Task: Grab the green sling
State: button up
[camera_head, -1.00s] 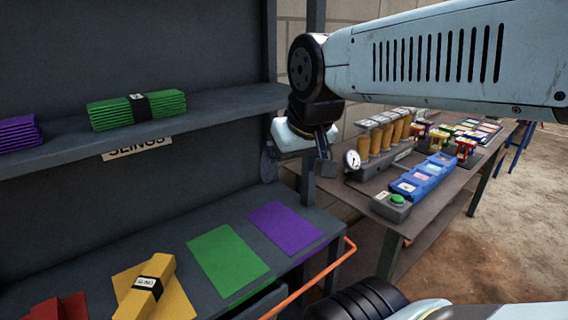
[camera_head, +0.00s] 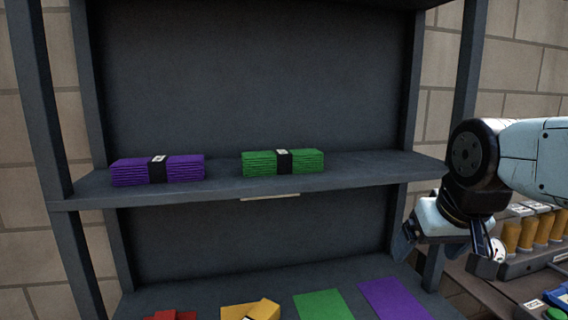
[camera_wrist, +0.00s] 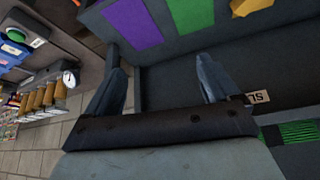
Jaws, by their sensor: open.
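The green sling (camera_head: 262,163) is a folded stack with a black band and a white tag. It lies on the upper shelf, right of the purple sling (camera_head: 135,171). Part of the green sling shows at the lower right edge of the wrist view (camera_wrist: 297,131). My gripper (camera_head: 447,250) is at the right of the head view, in front of the rack's right post, lower than the shelf and to the right of the green sling. In the wrist view its two fingers (camera_wrist: 163,78) are spread apart with nothing between them.
The upper shelf (camera_head: 215,187) has a label on its front edge. Below, the lower deck has a green mat (camera_head: 322,305), a purple mat (camera_head: 392,298), a yellow sling (camera_head: 263,309) and a red one (camera_head: 172,315). A workbench with orange cylinders (camera_head: 527,235) stands at the right.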

aim_at(275, 162)
jog(key=u, duration=1)
jog(key=i, duration=0.1)
jog(key=z, duration=2.7)
jog(key=k, duration=1.35)
jog(key=u, duration=1.05)
jog(key=i, duration=0.5)
jog(key=z, duration=0.05)
